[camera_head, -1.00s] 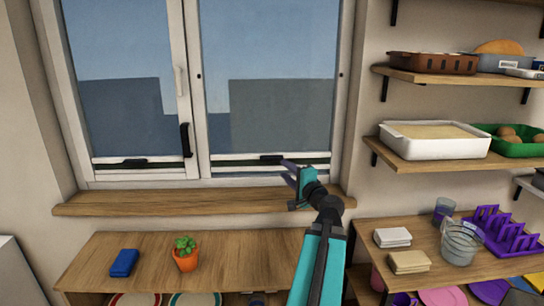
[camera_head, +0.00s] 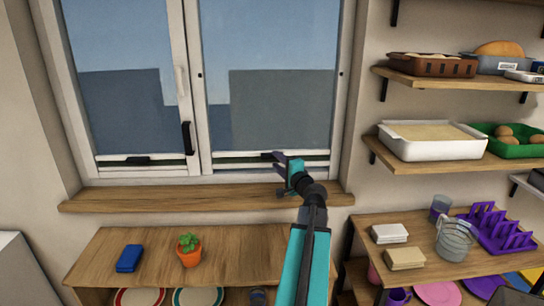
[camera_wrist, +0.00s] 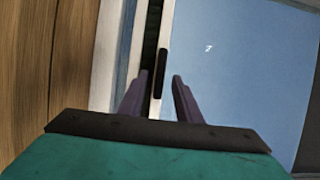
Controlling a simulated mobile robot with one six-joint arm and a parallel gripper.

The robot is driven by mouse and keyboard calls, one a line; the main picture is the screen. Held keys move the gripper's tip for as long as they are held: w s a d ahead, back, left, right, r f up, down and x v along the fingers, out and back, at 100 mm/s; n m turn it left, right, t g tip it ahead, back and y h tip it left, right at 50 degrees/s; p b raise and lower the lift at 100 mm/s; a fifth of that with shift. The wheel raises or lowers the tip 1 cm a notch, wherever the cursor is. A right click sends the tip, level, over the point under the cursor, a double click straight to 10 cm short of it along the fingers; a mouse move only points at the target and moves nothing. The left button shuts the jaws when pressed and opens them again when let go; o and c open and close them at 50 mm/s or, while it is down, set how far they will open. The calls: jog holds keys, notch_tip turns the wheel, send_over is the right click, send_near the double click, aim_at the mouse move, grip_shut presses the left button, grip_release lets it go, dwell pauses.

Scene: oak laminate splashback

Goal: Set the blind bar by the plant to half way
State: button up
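A small green plant in an orange pot (camera_head: 189,255) stands on the lower wooden top, below the window's middle upright. The left pane has a pale blind bar (camera_head: 112,161) with a dark grip, low in the pane. The right pane has a similar bar (camera_head: 232,158), also low, with its dark grip partly hidden by my gripper (camera_head: 281,159). In the wrist view my gripper (camera_wrist: 156,82) is open. A dark grip (camera_wrist: 161,73) on a pale bar shows between and just beyond its purple fingertips. I cannot tell whether they touch.
A wooden sill (camera_head: 170,197) runs below the window. A blue block (camera_head: 129,258) lies left of the plant. Shelves at the right carry a white tub (camera_head: 432,142) and other containers. A black window handle (camera_head: 187,138) sits on the middle upright.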

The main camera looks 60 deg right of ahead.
aim_at(273, 158)
jog(key=shift+p+x, duration=0.55)
jog(key=shift+x, duration=2)
grip_shut()
jog(key=shift+a, duration=0.1)
